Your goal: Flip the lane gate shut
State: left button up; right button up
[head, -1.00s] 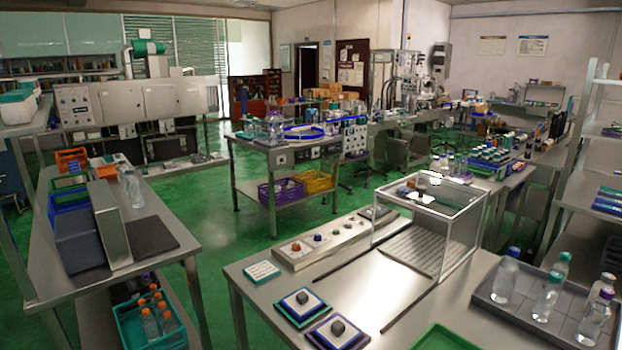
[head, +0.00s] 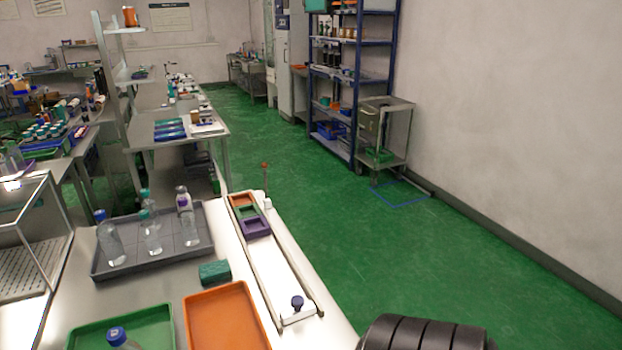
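A long, narrow white lane (head: 275,265) with raised side rails runs along the right edge of the steel bench. A small white piece with a dark blue knob (head: 297,302) sits at its near end. An upright post with a red tip (head: 265,168) and a small white block (head: 267,204) stand at its far end. I cannot tell for sure which of these parts is the lane gate, or its position. Orange, green and purple frames (head: 256,228) lie in a row in the lane's far part. Neither gripper is in view.
A grey tray (head: 105,262) with several clear bottles stands left of the lane. A clear-walled case (head: 55,235) is at the left. Green floor is free on the right.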

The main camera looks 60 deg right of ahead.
aim_at(263, 165)
jog(key=z, duration=1.9)
jog(key=i+l+z, duration=0.15)
jog(key=l, duration=0.25)
jog(key=i+l+z, duration=0.15)
jog(key=l, duration=0.25)
jog(key=i+l+z, duration=0.15)
jog(key=l, duration=0.25)
jog(key=i+l+z, duration=0.4)
jog(key=i+l, duration=0.5)
jog(key=i+u, duration=0.4)
jog(key=i+l+u, duration=0.3)
jog(key=i+u, duration=0.15)
jog(key=i+j+u, duration=0.15)
jog(key=i+u, duration=0.8)
jog(key=i, duration=0.15)
jog(key=i+l+u, duration=0.3)
jog(key=i+u, duration=0.7)
jog(key=u, duration=0.15)
jog(key=i+l+u, duration=0.15)
jog(key=u, duration=0.2)
jog(key=i, duration=0.1)
